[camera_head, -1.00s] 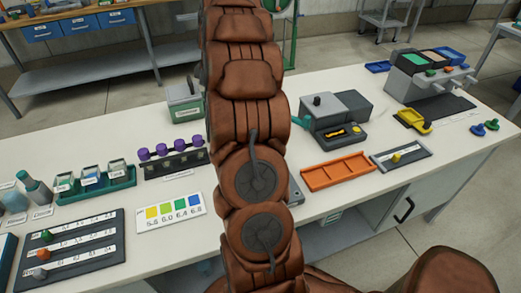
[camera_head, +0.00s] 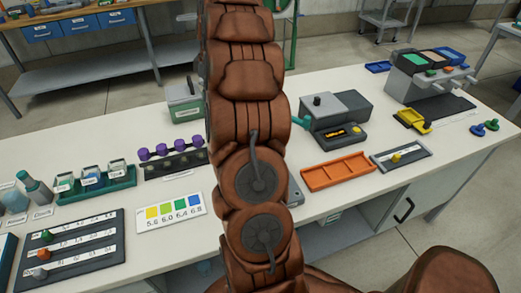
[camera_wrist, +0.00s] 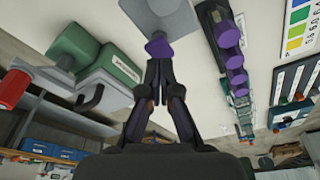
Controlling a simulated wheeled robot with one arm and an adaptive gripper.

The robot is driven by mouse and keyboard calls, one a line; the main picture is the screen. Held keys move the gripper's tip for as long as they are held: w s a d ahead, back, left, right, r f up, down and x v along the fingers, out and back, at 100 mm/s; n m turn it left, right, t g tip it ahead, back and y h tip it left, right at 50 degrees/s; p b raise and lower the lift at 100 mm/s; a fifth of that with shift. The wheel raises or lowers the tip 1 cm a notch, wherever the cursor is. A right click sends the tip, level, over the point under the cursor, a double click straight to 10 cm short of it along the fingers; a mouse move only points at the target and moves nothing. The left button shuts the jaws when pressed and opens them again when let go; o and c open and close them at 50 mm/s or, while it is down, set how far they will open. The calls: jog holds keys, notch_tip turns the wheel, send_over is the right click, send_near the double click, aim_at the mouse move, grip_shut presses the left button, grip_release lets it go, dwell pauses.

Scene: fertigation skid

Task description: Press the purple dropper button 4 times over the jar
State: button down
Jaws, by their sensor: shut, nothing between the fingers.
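In the wrist view a purple button (camera_wrist: 158,47) stands in front of a grey plate-like part (camera_wrist: 182,14). My gripper (camera_wrist: 159,68) is shut and empty, with its fingertips at or very close to the purple button. I cannot tell whether they touch it. In the head view my arm hides the gripper and this button. A row of purple knobs sits on a dark rack (camera_head: 172,168) left of my arm, and the knobs also show in the wrist view (camera_wrist: 229,36). I cannot make out a jar under the button.
A green tray (camera_head: 128,182) with small glass containers, a colour chart (camera_head: 171,212) and a dark board (camera_head: 70,252) lie at the left. A green-and-white box (camera_wrist: 118,62) is near my gripper.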

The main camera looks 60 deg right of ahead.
jog(key=shift+f, duration=0.3)
jog(key=shift+f+b, duration=0.6)
jog(key=shift+f, duration=0.65)
jog(key=shift+r, duration=1.6)
jog(key=shift+f, duration=0.3)
